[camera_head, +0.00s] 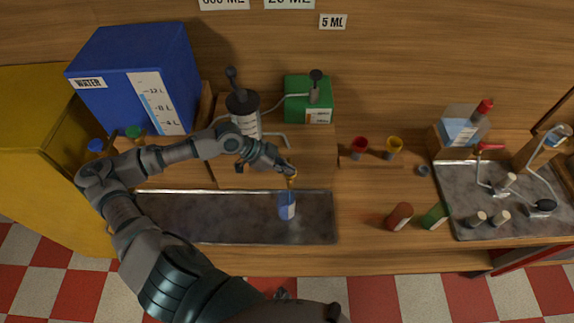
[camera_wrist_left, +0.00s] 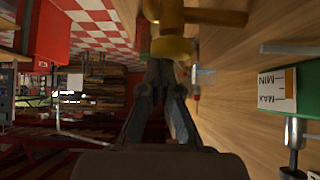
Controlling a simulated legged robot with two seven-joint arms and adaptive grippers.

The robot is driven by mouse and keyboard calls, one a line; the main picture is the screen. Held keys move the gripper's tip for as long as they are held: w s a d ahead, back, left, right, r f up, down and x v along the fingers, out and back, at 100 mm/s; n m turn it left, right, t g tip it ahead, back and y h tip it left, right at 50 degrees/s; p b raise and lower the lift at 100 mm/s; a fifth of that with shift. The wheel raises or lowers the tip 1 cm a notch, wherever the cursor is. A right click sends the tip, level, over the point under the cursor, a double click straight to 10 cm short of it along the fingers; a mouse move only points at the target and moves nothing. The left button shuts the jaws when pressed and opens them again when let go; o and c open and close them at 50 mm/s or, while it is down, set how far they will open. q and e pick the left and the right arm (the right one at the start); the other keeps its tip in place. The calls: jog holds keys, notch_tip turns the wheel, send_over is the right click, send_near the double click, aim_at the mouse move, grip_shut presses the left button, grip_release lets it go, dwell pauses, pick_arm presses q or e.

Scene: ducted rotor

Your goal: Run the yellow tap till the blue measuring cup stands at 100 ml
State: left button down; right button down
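The yellow tap (camera_head: 291,174) sticks out over the sink tray, and it shows large and close at the top of the left wrist view (camera_wrist_left: 175,45). The blue measuring cup (camera_head: 286,206) stands in the grey tray (camera_head: 215,218) below the tap. The cup has a pale label; its level is too small to read. My left gripper (camera_head: 284,168) is at the tap. In the left wrist view its fingers (camera_wrist_left: 160,75) come together at the tips, right by the tap's yellow body; contact is not clear. My right gripper is not in view.
A blue water tank (camera_head: 165,60) stands back left. A black-topped dispenser (camera_head: 243,105) and a green one (camera_head: 308,103) stand behind the tap. Red (camera_head: 359,146) and yellow (camera_head: 393,146) cups sit right of it.

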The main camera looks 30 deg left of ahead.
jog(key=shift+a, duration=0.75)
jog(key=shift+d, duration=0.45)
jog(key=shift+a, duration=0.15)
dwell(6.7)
